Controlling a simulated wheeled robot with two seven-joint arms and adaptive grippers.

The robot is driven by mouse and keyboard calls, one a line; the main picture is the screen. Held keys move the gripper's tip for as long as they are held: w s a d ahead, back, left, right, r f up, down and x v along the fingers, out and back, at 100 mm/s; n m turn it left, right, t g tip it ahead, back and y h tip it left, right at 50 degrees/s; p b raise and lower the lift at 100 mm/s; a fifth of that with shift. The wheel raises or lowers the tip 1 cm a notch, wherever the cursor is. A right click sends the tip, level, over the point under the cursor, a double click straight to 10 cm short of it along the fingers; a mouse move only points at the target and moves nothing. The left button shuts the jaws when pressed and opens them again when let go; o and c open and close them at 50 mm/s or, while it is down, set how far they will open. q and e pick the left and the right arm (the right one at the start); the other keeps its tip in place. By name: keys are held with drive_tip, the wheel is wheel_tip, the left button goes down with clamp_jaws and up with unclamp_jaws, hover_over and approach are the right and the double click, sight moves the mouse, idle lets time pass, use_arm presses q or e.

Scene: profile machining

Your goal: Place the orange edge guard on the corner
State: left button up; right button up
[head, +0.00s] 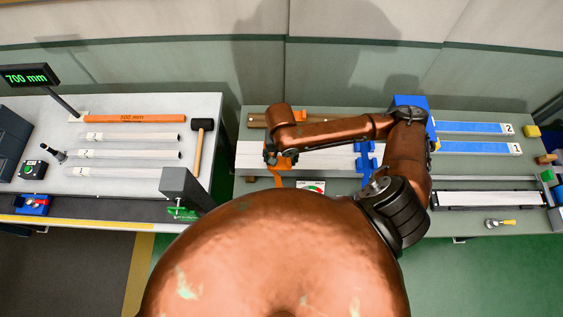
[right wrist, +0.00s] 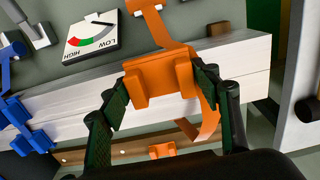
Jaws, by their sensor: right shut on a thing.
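The orange edge guard (right wrist: 158,79) is between the green-padded fingers of my right gripper (right wrist: 160,98), which is shut on it. It lies against the pale stacked profiles (right wrist: 85,93), near their end; I cannot tell whether it is fully seated on the corner. An orange strap (right wrist: 158,25) runs behind and beyond the guard, with a loose curved piece below. In the head view, my right gripper (head: 273,154) is at the left end of the profiles (head: 330,158), and the guard is partly hidden by it. My left gripper is not in view.
A blue clamp (head: 365,157) sits across the profiles to the right. A gauge (right wrist: 92,35) lies near the work. Blue-topped profiles (head: 475,147) lie on the right.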

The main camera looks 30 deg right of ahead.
sight(281, 159)
drive_tip(key=shift+w+d+f, duration=0.2)
drive_tip(key=shift+w+f, duration=0.1)
drive_tip(key=shift+f, duration=0.1)
drive_tip(key=f, duration=0.3)
drive_tip(key=shift+w+d+f, duration=0.15)
drive_tip(key=shift+d+f, duration=0.05)
drive_tip(key=shift+f, duration=0.15)
drive_tip(key=shift+f, duration=0.25)
drive_tip(key=shift+f, duration=0.15)
drive_tip(key=o, duration=1.1)
drive_tip(key=shift+c, duration=0.2)
wheel_tip(281, 159, up, 13)
drive_tip(key=shift+f+p, duration=0.1)
drive_tip(key=shift+p, duration=0.3)
